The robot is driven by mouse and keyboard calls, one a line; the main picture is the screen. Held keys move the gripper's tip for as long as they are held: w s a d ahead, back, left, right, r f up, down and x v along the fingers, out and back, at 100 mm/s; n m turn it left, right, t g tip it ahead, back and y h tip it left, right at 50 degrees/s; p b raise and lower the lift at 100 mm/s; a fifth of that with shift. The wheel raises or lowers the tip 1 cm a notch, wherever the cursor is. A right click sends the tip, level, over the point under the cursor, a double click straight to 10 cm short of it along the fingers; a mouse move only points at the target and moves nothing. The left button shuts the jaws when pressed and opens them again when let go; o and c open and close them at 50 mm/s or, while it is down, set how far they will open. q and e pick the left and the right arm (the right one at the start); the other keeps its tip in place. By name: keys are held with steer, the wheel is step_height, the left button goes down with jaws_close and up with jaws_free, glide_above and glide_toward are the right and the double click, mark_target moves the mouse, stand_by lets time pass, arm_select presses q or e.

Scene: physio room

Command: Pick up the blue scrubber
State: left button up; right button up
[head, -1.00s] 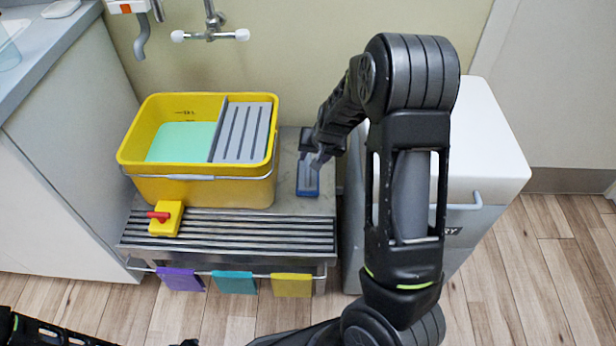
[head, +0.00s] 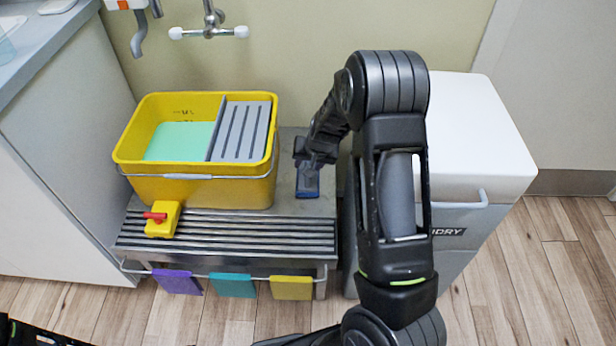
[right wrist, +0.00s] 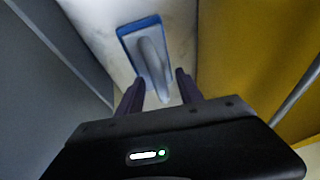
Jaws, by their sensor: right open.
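The blue scrubber (head: 308,190) lies on the grey metal bench, right of the yellow bucket. My right gripper (head: 312,160) is directly above it and hides part of it. In the right wrist view the scrubber (right wrist: 129,32) has a blue-edged base and a pale grey handle. The open fingers of my right gripper (right wrist: 158,80) stand on either side of the handle's near end, with gaps showing. Nothing is gripped. Only a dark piece of my left arm shows at the bottom left of the head view; its gripper cannot be seen.
The yellow bucket (head: 200,190) with greenish liquid stands close left of the scrubber. A white-lidded laundry bin (head: 482,140) stands close on the right. A yellow block with a red handle (head: 163,220) sits on the bench slats (head: 250,232). Coloured cloths hang in front.

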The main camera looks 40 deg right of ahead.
steer(key=shift+w+d+f, duration=0.1)
steer(key=shift+w+f, duration=0.15)
steer(key=shift+f, duration=0.4)
steer(key=shift+c, duration=0.2)
jaws_close()
steer(key=shift+r, duration=0.1)
stand_by(0.4)
